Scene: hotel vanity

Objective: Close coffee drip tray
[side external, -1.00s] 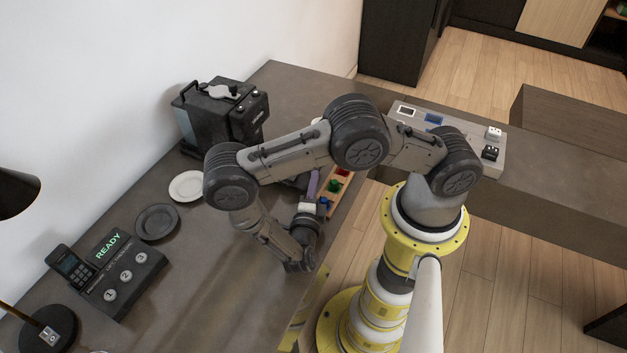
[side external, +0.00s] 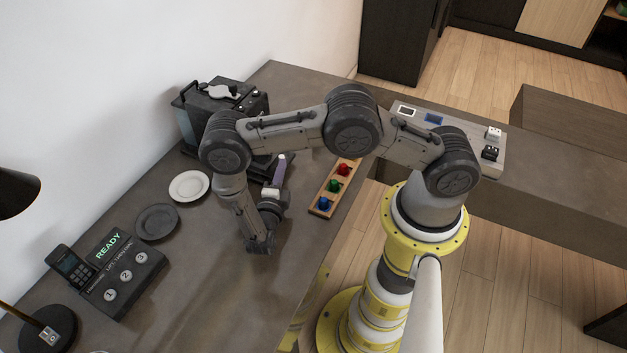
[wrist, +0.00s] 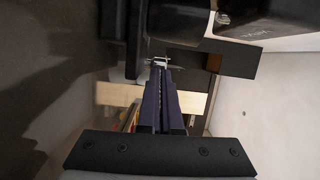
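The black coffee machine (side external: 215,112) stands against the wall at the back left of the counter. A flat dark drip tray (side external: 256,172) sticks out from its front, low over the counter and partly hidden by my arm. My gripper (side external: 281,160) is beside the tray's front, its purple fingers pointing toward the back of the counter. In the wrist view the fingers of my gripper (wrist: 159,68) lie together, with no object clearly held. A small bright metal piece shows at their tips; I cannot tell what it is. A dark slab, apparently the tray (wrist: 225,60), is ahead and to the right.
A wooden rack (side external: 335,187) with red, green and blue knobs lies right of the gripper. A white plate (side external: 189,186) and a dark plate (side external: 157,222) lie to the left. A button panel (side external: 123,274) is at the front left. The counter's front middle is clear.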

